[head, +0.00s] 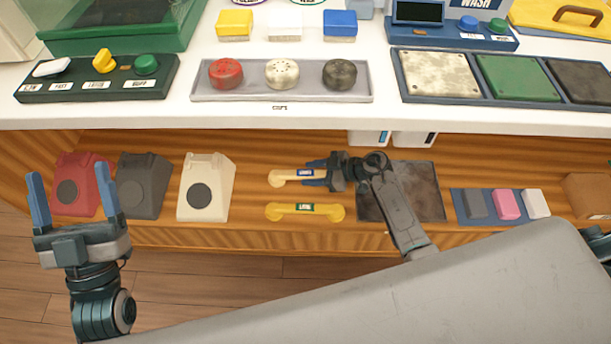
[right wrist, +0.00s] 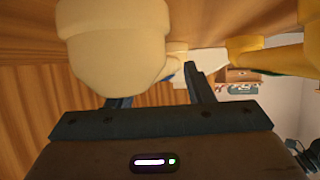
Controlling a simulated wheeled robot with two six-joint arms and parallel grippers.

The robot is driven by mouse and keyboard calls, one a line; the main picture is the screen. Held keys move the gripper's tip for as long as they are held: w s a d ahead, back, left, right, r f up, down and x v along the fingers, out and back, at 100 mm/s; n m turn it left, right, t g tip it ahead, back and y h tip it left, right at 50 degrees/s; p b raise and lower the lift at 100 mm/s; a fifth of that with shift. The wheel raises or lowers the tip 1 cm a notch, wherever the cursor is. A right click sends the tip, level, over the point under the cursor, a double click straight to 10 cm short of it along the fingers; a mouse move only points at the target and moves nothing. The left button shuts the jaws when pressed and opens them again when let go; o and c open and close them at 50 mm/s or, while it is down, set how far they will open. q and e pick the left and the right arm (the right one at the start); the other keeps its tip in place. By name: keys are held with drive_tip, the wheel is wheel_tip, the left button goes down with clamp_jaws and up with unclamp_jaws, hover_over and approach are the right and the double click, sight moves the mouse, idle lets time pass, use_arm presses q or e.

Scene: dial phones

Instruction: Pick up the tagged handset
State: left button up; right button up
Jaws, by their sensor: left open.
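A cream handset (head: 284,177) with a blue tag lies on the wooden shelf in the head view. Its rounded end (right wrist: 112,45) fills the upper left of the right wrist view. My right gripper (head: 316,173) is at the handset's right end, one finger on each side. Its fingers show apart in the right wrist view (right wrist: 160,92); whether they press on the handset is unclear. A yellow handset (head: 280,212) with a dark green tag lies just in front. My left gripper (head: 70,187) is open and empty, in front of the red phone base (head: 82,172).
A dark grey phone base (head: 142,183) and a cream one (head: 206,188) stand left of the handsets. A dark mat (head: 420,190) lies to the right, then a tray with grey, pink and white blocks (head: 506,203). The white counter (head: 300,116) overhangs behind.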

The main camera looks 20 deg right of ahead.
clamp_jaws()
drive_tip(key=shift+r, duration=0.1)
